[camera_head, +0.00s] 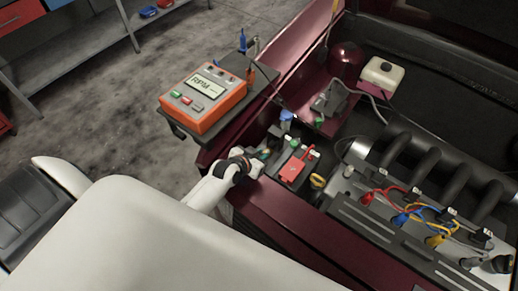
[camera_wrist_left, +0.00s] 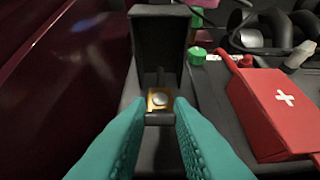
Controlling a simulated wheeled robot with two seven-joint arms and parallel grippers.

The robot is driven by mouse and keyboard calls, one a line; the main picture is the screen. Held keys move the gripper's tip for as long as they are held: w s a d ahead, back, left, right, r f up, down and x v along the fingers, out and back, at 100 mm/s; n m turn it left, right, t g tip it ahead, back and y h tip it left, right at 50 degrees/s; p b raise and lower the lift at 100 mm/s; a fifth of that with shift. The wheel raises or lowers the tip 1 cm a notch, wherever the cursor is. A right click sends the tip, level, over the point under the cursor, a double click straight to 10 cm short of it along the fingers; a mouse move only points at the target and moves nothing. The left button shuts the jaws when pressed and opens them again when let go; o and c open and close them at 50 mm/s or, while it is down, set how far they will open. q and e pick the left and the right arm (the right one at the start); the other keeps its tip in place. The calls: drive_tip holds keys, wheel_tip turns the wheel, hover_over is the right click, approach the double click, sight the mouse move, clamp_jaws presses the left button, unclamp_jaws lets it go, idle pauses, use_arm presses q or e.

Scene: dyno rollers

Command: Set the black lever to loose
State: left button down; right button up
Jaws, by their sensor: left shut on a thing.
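The battery (camera_head: 291,165) with a red cover (camera_head: 293,169) marked with a white cross sits in the engine bay; the cover also shows in the left wrist view (camera_wrist_left: 278,105). My left gripper (camera_head: 263,158) reaches over the bay's near edge to the battery's left end. In the left wrist view its teal fingers (camera_wrist_left: 158,118) flank a small black piece (camera_wrist_left: 159,118), which looks like the black lever. Just behind it are a yellow clamp with a silver round post (camera_wrist_left: 160,100) and an upright black cover (camera_wrist_left: 160,35). The lever's setting cannot be read. My right gripper is not in view.
An orange RPM meter (camera_head: 205,97) stands on a tray left of the bay. A green cap (camera_wrist_left: 197,55) lies close right of the upright cover. The engine (camera_head: 425,200) with colored cables is at the right. A maroon body panel (camera_wrist_left: 55,70) borders the gripper's left.

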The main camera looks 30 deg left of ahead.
use_arm(q)
drive_tip(key=g+p, duration=0.1)
drive_tip(key=w+r+g+p, duration=0.1)
drive_tip(key=p, duration=0.1)
drive_tip(key=g+p, duration=0.1)
drive_tip(key=p, duration=0.1)
drive_tip(key=shift+w+r+y, duration=0.15)
drive_tip(key=shift+r+y, duration=0.15)
drive_tip(key=shift+w+d+g+p, duration=0.1)
drive_tip(key=shift+w+g+p, duration=0.15)
drive_tip(key=shift+g+p, duration=0.5)
drive_tip(key=shift+w+f+g+p, duration=0.15)
drive_tip(key=shift+w+g+p, duration=0.1)
drive_tip(key=shift+g+p, duration=0.45)
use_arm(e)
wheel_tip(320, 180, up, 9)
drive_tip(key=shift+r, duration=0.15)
use_arm(q)
drive_tip(key=shift+g, duration=0.25)
drive_tip(key=c, duration=1.3)
unclamp_jaws()
drive_tip(key=shift+f, duration=0.1)
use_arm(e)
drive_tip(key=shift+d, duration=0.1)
